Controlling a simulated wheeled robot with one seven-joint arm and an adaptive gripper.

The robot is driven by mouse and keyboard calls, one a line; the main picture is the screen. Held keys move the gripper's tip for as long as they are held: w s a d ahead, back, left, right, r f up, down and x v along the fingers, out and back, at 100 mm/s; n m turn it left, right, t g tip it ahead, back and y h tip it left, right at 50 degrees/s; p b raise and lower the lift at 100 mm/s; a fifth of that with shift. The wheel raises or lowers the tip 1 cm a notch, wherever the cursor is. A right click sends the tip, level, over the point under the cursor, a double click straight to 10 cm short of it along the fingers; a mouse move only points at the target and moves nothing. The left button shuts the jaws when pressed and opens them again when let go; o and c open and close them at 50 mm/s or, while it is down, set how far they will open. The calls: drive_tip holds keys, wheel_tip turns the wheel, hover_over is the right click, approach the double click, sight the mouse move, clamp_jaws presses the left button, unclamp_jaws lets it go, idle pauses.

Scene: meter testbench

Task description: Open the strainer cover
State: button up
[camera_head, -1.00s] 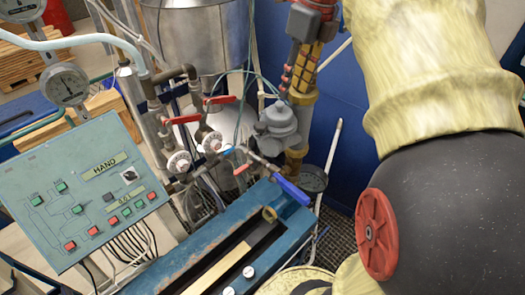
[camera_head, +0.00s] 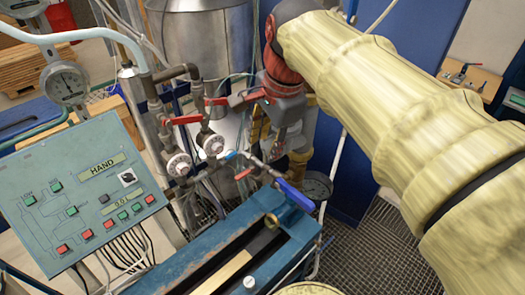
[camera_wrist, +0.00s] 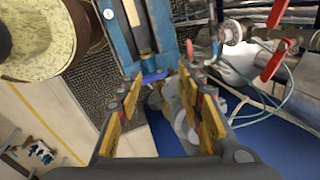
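My gripper (camera_head: 283,125) hangs over the pipework beside the metal tank, with its yellow fingers pointing down. In the wrist view my gripper (camera_wrist: 160,82) is open, with a wide gap between its yellow pads. A rounded grey metal fitting, which looks like the strainer cover (camera_wrist: 174,104), shows between the fingers, nearer the right one. No finger visibly grips it. In the head view the gripper hides most of this fitting. I cannot tell how far the fingertips are from it.
A blue lever handle (camera_head: 295,194) lies just in front of the fitting, above the blue bench (camera_head: 195,262). Red valve handles (camera_head: 187,119) and pipes stand to the left. A control panel (camera_head: 80,190) is at far left. Grating floor (camera_head: 365,252) at right is clear.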

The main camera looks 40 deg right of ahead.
drive_tip(key=shift+s+a+f+n+b, duration=0.1)
drive_tip(key=shift+a+f+n+b, duration=0.1)
drive_tip(key=shift+f+n, duration=0.25)
drive_tip(key=shift+s+a+f+n+b, duration=0.1)
drive_tip(key=shift+a+f+n, duration=0.05)
drive_tip(key=shift+f+n, duration=0.3)
drive_tip(key=s+a+f+n+b, duration=0.1)
drive_tip(key=a+f+n+b, duration=0.2)
drive_tip(key=f, duration=0.6)
drive_tip(key=s+a+f+n+t+b, duration=0.1)
drive_tip(key=s+a+f+n+b, duration=0.1)
drive_tip(key=f+n+b, duration=0.6)
drive_tip(key=s+a+f+n+t+b, duration=0.1)
drive_tip(key=a+f+n+b, duration=0.3)
drive_tip(key=f, duration=0.7)
drive_tip(key=shift+s+a+n+b, duration=0.3)
drive_tip(key=shift+s+n+b, duration=0.25)
drive_tip(key=shift+n+b, duration=0.6)
